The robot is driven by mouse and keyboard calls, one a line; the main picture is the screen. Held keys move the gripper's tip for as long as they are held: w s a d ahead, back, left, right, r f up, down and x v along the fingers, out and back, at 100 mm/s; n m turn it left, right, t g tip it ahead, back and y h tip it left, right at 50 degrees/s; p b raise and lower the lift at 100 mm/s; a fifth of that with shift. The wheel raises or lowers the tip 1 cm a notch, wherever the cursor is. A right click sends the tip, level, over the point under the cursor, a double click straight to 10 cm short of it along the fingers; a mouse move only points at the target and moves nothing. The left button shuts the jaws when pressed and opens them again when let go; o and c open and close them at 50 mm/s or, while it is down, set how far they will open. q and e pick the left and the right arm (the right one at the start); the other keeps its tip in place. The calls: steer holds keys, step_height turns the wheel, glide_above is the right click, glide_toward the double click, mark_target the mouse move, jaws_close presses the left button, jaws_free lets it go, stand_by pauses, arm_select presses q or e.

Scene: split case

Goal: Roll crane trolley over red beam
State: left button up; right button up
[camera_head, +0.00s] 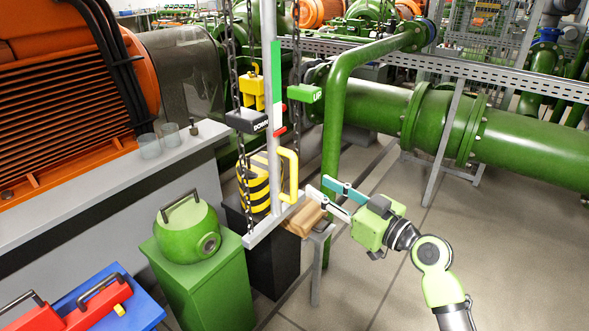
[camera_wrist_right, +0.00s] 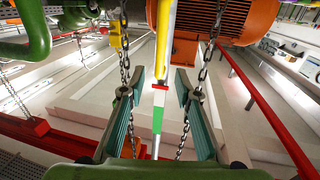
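My right gripper (camera_head: 316,185) is open and empty, its fingertips just right of a yellow handle (camera_head: 290,172) on an upright grey post (camera_head: 268,110). In the right wrist view my gripper (camera_wrist_right: 157,88) has its teal fingers spread, with the post's green, white and red bands (camera_wrist_right: 158,115) showing between them. Chains (camera_head: 236,75) hang beside the post, with a yellow hook block (camera_head: 252,88). Red beams show in the wrist view, a long one at the right (camera_wrist_right: 268,105) and another at lower left (camera_wrist_right: 75,150). I cannot make out the trolley for certain. My left gripper is out of view.
A black-and-yellow striped object (camera_head: 258,190) stands behind the post. A green casing (camera_head: 186,232) sits on a green pedestal (camera_head: 205,285) at left. Red tool pieces lie on a blue surface (camera_head: 145,312). Large green pipes (camera_head: 385,115) cross behind. The floor (camera_head: 510,240) at right is clear.

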mark_target(297, 174)
steer(key=x, duration=1)
steer(key=shift+w+f, duration=0.1)
jaws_close()
